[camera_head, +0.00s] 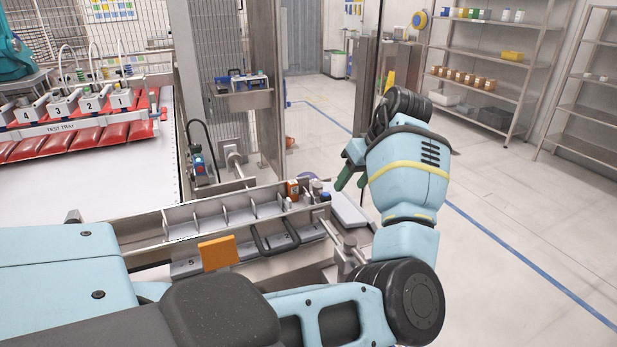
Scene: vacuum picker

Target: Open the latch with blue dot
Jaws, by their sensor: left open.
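My left gripper (350,179) shows at the centre right, its dark green fingers open and pointing down and left. It is empty, above and beside the right end of a metal tray (181,229) with dividers. At that end are small fittings, including a small part with a blue spot (325,196). I cannot tell whether this part is the latch with the blue dot. The fingers are apart from it. My right gripper is out of view.
An orange plate (218,253) and a black handle (276,238) stand at the tray's front. Shelving (490,60) is far right. The floor at right is clear.

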